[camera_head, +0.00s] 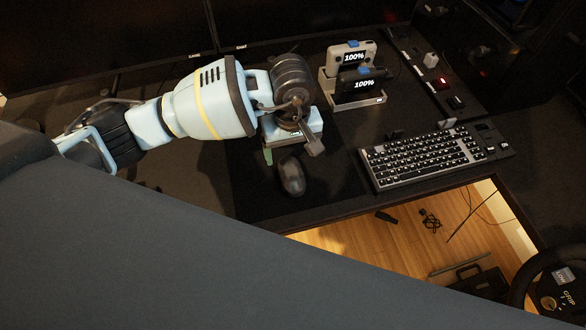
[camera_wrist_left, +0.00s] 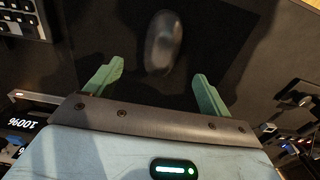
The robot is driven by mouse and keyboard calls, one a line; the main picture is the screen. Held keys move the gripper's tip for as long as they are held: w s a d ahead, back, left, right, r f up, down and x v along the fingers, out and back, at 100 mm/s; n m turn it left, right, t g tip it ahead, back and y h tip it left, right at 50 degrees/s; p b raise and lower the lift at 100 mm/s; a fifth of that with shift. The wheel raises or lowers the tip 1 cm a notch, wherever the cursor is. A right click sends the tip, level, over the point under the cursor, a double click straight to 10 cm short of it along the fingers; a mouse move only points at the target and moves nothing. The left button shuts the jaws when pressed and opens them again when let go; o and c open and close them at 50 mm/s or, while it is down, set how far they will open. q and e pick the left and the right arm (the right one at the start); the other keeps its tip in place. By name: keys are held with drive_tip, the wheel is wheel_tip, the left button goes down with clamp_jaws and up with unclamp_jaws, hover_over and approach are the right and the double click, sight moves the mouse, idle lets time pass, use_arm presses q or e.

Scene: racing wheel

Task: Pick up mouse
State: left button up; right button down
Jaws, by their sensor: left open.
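The dark mouse (camera_head: 291,177) lies on the black desk mat (camera_head: 255,205) left of the keyboard. It also shows in the left wrist view (camera_wrist_left: 163,43), ahead of and between the two green fingers. My left gripper (camera_head: 278,158) is over the mat just behind the mouse, pointing down. In the left wrist view the left gripper (camera_wrist_left: 159,82) has its fingers wide apart with nothing between the tips. Part of it is hidden by the wrist in the head view. My right gripper is not in view.
A keyboard (camera_head: 422,155) sits right of the mouse. A charging dock (camera_head: 357,88) with two devices reading 100% stands behind. Monitors (camera_head: 290,20) line the back. The desk's front edge is close to the mouse, and a steering wheel (camera_head: 556,285) is at the lower right.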

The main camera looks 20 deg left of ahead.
sight(291, 170)
use_arm(q)
drive_tip(key=shift+f, duration=1.4)
drive_tip(key=f, duration=0.4)
drive_tip(key=shift+s+f, duration=0.25)
drive_tip(key=shift+f, duration=0.1)
drive_tip(key=shift+c, duration=1.3)
drive_tip(key=c, duration=0.7)
drive_tip(key=shift+c, duration=0.7)
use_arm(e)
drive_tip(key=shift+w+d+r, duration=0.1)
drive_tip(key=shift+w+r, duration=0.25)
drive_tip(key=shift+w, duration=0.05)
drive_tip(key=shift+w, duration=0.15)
